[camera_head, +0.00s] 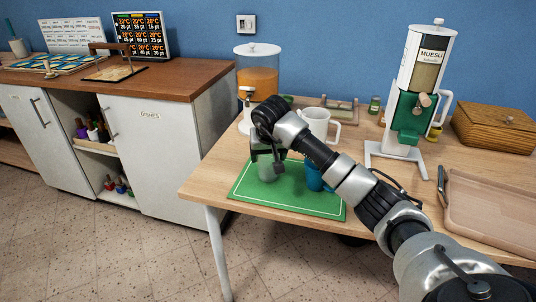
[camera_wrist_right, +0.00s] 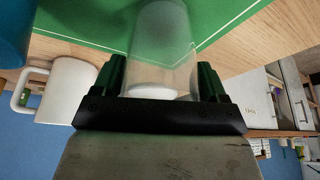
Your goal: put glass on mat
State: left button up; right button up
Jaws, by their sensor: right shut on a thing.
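My right gripper (camera_head: 267,153) is shut on a clear glass (camera_head: 267,172), over the left part of the green mat (camera_head: 290,201) with a white border line. In the right wrist view the glass (camera_wrist_right: 160,45) stands between the two fingers of the gripper (camera_wrist_right: 162,82), with the green mat (camera_wrist_right: 85,15) beyond it. I cannot tell whether the glass touches the mat or is just above it. My left gripper is not in view.
A blue cup (camera_head: 315,178) stands on the mat, right of the glass, partly behind my arm. A white mug (camera_head: 316,122) stands behind the mat. A juice dispenser (camera_head: 257,80), a muesli dispenser (camera_head: 424,75), a wooden box (camera_head: 497,127) and a tray (camera_head: 492,208) are also on the table.

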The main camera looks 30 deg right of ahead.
jog(key=shift+f, duration=0.1)
jog(key=o, duration=1)
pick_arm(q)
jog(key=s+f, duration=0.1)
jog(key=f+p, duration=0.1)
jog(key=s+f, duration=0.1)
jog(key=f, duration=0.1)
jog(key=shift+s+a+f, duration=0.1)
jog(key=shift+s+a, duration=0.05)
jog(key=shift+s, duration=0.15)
pick_arm(e)
jog(key=v, duration=1.2)
jog(key=shift+a, duration=0.1)
